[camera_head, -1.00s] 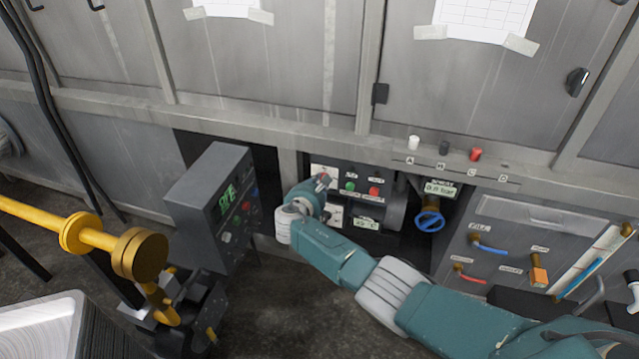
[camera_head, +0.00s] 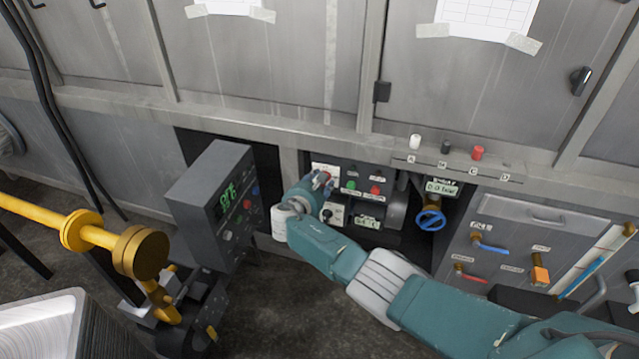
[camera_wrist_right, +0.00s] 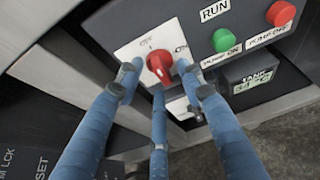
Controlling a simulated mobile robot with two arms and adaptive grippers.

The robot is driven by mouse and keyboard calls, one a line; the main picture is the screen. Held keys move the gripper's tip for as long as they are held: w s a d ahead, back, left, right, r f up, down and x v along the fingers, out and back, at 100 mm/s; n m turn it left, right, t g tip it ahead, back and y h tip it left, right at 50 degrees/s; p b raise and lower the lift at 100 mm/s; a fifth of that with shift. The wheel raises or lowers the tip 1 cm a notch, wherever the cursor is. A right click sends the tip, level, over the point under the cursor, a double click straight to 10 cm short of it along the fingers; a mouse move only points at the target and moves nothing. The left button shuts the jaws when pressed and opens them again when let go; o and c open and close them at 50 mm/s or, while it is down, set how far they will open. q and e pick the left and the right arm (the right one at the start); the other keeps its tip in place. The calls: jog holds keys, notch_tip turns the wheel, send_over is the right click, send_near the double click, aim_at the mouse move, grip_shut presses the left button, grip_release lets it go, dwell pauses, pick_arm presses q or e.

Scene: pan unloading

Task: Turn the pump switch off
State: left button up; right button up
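A red rotary switch (camera_wrist_right: 159,65) sits on a white plate with small position labels in the right wrist view. I cannot read the labels with certainty. The blue fingers of my right gripper (camera_wrist_right: 157,76) surround the switch on left, right and below. Small gaps seem to show between the side fingertips and the red knob. In the head view my teal right gripper (camera_head: 318,184) is at the upper left of the control panel, covering part of it. A green PUMP ON button (camera_wrist_right: 222,40) and a red PUMP OFF button (camera_wrist_right: 281,13) are to the right.
A grey box with a green display (camera_head: 212,205) stands left of my right gripper. A blue valve wheel (camera_head: 430,219) is to the right of the panel. A metal ledge (camera_head: 260,120) runs above the panel.

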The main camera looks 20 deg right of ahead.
jog(key=shift+r, duration=0.1)
jog(key=v, duration=1.2)
dwell(0.4)
